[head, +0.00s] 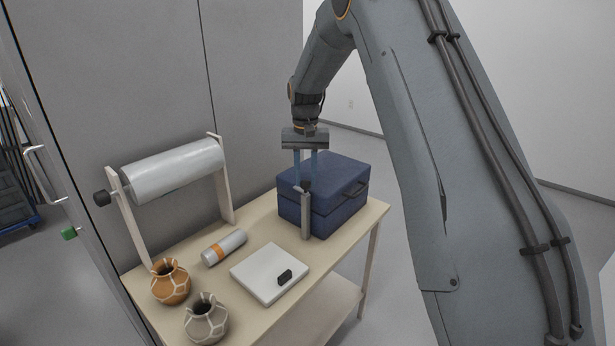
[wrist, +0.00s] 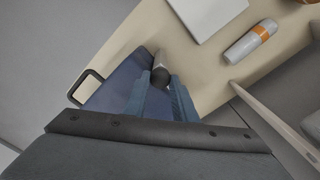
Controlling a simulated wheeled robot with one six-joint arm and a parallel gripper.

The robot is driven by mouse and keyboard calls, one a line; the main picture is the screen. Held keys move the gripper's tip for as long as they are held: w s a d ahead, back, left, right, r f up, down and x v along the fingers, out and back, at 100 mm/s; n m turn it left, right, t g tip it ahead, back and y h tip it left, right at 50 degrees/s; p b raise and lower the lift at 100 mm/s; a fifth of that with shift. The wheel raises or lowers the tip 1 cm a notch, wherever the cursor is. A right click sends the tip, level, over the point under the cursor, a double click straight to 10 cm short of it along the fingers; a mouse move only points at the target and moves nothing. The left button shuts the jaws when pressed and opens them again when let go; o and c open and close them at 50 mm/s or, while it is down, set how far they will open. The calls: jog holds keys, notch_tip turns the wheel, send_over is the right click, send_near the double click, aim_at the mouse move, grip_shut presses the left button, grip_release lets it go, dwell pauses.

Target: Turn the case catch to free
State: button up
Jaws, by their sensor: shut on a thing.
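The blue case (head: 338,205) stands closed at the far right end of the table, and part of it shows in the wrist view (wrist: 108,92). A grey upright post (head: 306,217) stands at its near side, with a small pale part, which looks like the case catch (head: 304,188), at its top. My gripper (head: 305,181) points down over this spot, its blue fingers shut on the catch. In the wrist view, the fingers (wrist: 163,92) meet at the dark, rounded end of the post (wrist: 160,74). The fingers partly hide the catch, so its turn position cannot be told.
A white flat box (head: 268,268) with a black piece (head: 285,277), an orange-banded cylinder (head: 224,246) and two mended pots (head: 170,283) (head: 206,320) share the table. A roll on a stand (head: 172,170) rises at the left. Bare tabletop (head: 262,222) lies left of the case.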

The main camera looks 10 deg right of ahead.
aim_at(306, 181)
jog(key=shift+w+r+n, duration=0.2)
jog(key=shift+r+n, duration=0.05)
jog(key=shift+n, duration=0.25)
jog(key=o, duration=0.9)
jog(key=shift+o, duration=0.7)
jog(key=shift+f, duration=0.15)
jog(key=shift+s, duration=0.1)
jog(key=shift+r+b, duration=1.05)
jog(key=shift+r, duration=2.85)
jog(key=shift+s, duration=0.1)
